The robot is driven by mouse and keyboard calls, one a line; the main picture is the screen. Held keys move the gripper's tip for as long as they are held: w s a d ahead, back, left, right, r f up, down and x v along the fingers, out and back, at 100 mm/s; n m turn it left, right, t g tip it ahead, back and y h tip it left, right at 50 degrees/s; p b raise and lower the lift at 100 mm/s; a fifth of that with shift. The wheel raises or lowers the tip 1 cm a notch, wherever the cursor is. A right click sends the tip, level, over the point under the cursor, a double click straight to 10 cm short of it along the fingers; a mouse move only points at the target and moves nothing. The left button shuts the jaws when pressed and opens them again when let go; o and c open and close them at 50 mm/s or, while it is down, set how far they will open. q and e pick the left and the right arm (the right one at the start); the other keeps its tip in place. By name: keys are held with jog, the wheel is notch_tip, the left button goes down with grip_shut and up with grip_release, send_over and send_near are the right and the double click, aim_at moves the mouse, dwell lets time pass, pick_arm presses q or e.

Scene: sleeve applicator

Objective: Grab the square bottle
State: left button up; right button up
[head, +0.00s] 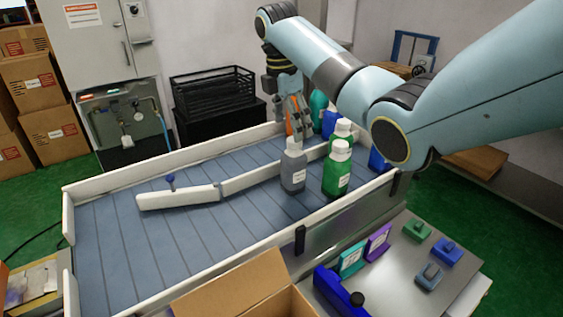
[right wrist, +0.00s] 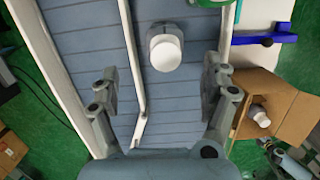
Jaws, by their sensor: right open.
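A grey bottle with a white cap (head: 293,172) stands upright on the conveyor, and its body looks squarish. In the right wrist view this bottle's white cap (right wrist: 165,50) shows from above, beyond the fingertips and roughly between their lines. Green bottles with white caps (head: 337,172) stand to its right and behind. My right gripper (head: 295,120) is open, above and behind the grey bottle in the head view. Its two spread fingers (right wrist: 160,90) show in the right wrist view with nothing between them. My left gripper is not in view.
A white guide rail (head: 180,198) runs along the belt (head: 110,225) beside the bottles. Teal (head: 318,103) and blue bottles stand farther back. An open cardboard box (head: 245,292) is at the front, beside a metal table with coloured parts. The belt's left part is clear.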

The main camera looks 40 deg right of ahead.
aim_at(296, 158)
jog(key=f, duration=0.4)
jog(key=shift+s+d+f, duration=0.35)
jog(key=shift+f, duration=0.3)
jog(key=f, duration=0.4)
jog(key=shift+s+d+f, duration=0.15)
jog(key=shift+d+f, duration=0.1)
jog(key=shift+d, duration=0.05)
jog(key=shift+f, duration=0.25)
jog(key=c, duration=0.6)
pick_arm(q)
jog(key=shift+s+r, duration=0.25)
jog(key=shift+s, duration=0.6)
pick_arm(e)
jog(key=shift+r, duration=0.1)
jog(key=c, duration=1)
